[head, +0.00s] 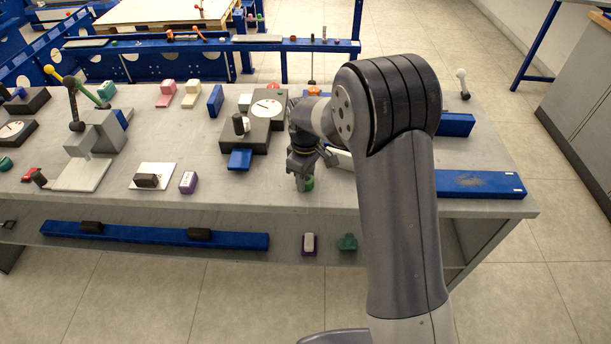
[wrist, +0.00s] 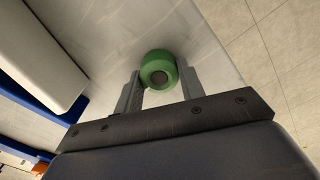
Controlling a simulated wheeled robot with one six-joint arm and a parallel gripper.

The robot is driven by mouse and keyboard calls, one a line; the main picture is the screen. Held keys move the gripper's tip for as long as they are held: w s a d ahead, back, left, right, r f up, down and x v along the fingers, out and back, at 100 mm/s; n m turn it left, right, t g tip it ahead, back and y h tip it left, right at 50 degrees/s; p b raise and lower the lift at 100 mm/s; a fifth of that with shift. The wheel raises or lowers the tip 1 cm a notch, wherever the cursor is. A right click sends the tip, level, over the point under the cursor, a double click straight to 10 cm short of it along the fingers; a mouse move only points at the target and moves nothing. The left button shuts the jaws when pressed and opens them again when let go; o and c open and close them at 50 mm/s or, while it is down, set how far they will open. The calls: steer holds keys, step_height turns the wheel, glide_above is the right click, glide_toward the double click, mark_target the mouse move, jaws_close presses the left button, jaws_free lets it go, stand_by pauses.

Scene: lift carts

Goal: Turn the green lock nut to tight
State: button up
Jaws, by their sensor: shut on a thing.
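The green lock nut (wrist: 158,68) is a round green ring with a dark centre, on the grey table top near its front edge. In the wrist view my gripper (wrist: 160,88) has one finger on each side of it and is shut on it. In the head view my gripper (head: 302,180) points down at the table, and only a small part of the green lock nut (head: 309,184) shows beside the fingers. No mark that tells how tight the nut is can be made out.
A black box with a white dial (head: 266,108) and a blue block (head: 240,159) stand left of my gripper. A blue plate (head: 480,184) lies to the right. A purple block (head: 188,182) sits farther left. The table front between the purple block and my gripper is clear.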

steer(key=o, duration=1)
steer(key=shift+r, duration=0.1)
step_height(320, 180, up, 11)
steer(key=shift+f, duration=0.2)
step_height(320, 180, down, 11)
steer(key=shift+r, duration=0.1)
stand_by(0.4)
